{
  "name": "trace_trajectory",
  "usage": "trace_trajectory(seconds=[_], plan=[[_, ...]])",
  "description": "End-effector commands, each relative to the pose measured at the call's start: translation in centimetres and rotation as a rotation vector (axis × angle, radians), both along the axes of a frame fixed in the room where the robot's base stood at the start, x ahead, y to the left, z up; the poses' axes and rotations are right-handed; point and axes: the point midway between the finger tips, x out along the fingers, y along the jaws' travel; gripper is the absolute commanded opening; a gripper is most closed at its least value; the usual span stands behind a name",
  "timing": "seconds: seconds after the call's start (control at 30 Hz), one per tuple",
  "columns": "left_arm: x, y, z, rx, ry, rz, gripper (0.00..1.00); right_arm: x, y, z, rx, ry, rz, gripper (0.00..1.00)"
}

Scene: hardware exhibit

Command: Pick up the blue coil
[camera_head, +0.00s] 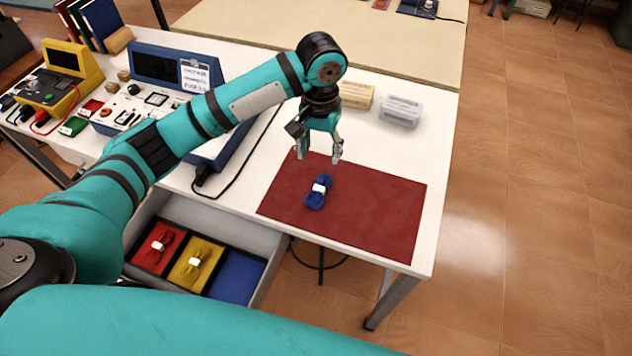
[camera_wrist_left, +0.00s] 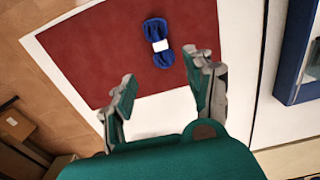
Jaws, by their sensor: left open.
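The blue coil (camera_head: 318,191), bound with a white band, lies on a dark red mat (camera_head: 370,212) on the white table. My left gripper (camera_head: 319,158) is open and empty above the mat's back edge, behind and above the coil. In the left wrist view the coil (camera_wrist_left: 158,42) lies beyond the open fingers (camera_wrist_left: 163,88), roughly in line with the gap between them and not touched. My right gripper is not in view.
An open drawer (camera_head: 276,272) below the table has red, yellow and blue sections. A red coil (camera_head: 160,242) and a yellow coil (camera_head: 195,262) lie in it.

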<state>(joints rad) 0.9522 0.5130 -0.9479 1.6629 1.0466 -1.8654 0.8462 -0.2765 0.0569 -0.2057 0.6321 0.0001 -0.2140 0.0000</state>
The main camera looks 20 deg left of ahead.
Motion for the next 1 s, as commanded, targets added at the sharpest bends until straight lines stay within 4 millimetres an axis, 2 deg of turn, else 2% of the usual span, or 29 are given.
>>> trace_trajectory(seconds=[0.03, 0.1, 0.23, 0.37, 0.5, 0.63, 0.83, 1.0], plan=[[-0.1, 0.1, -1.1, 0.003, 0.004, 0.001, 0.54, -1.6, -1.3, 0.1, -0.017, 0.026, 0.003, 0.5], [-0.1, 0.1, -2.6, 0.002, 0.004, 0.003, 0.54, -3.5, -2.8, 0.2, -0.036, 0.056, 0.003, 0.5], [-0.1, 0.1, -5.4, 0.002, 0.003, 0.002, 0.54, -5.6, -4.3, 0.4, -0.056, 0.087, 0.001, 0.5], [0.0, 0.1, -7.4, 0.001, 0.001, 0.001, 0.54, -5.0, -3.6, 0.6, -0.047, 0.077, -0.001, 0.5], [0.0, 0.1, -8.3, 0.0, -0.001, 0.001, 0.54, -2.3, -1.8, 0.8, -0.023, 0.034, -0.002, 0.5], [0.0, 0.1, -9.3, 0.001, 0.0, 0.001, 0.54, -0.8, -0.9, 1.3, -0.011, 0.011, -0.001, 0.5], [0.0, 0.1, -12.4, 0.002, 0.0, 0.001, 0.54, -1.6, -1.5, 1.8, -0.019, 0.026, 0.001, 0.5], [0.1, 0.1, -13.6, 0.001, -0.002, 0.0, 0.54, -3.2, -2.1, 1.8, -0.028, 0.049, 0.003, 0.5]])
